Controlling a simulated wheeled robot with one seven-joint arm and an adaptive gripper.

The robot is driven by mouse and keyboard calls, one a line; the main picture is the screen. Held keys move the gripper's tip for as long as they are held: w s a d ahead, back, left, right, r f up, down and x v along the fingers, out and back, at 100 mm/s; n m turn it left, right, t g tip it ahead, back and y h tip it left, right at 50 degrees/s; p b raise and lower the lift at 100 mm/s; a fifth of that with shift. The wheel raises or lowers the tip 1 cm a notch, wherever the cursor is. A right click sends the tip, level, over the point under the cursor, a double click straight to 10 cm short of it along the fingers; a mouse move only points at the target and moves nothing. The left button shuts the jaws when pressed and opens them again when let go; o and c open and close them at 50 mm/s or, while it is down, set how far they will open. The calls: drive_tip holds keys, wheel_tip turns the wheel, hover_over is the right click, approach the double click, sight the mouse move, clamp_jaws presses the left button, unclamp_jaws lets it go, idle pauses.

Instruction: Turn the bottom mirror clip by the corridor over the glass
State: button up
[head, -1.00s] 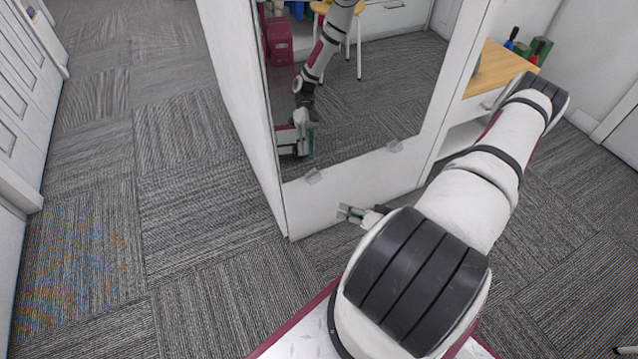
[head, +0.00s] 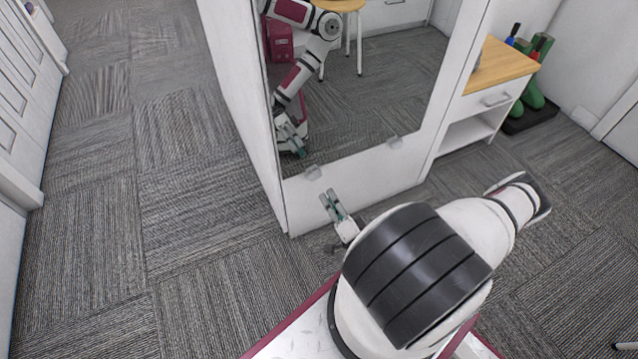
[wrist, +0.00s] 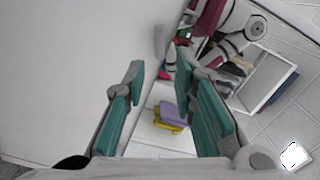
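The mirror (head: 360,85) fills the face of a white cabinet. Two small translucent clips show along its bottom edge. The clip by the corridor (head: 313,172) is at the lower left of the glass, the other clip (head: 394,142) farther right. In the wrist view the corridor clip seems to be the grey tab (wrist: 160,42) on the white frame beside the glass; whether it overlaps the glass I cannot tell. My gripper (head: 328,193) is open and empty, just below the corridor clip, fingers towards it. In the wrist view the tab is ahead of and between the teal fingers (wrist: 158,68), apart from them.
The white frame (head: 365,182) borders the glass below. The carpeted corridor (head: 150,120) lies clear at left. A wooden-topped white cabinet (head: 490,75) stands at right, with green boots (head: 535,85) beside it. The mirror reflects my arm and room furniture.

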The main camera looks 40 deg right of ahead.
sight(317, 178)
drive_tip(key=b+x, duration=0.1)
drive_tip(key=x, duration=0.7)
drive_tip(key=shift+w+b, duration=0.15)
drive_tip(key=shift+b, duration=0.2)
clamp_jaws()
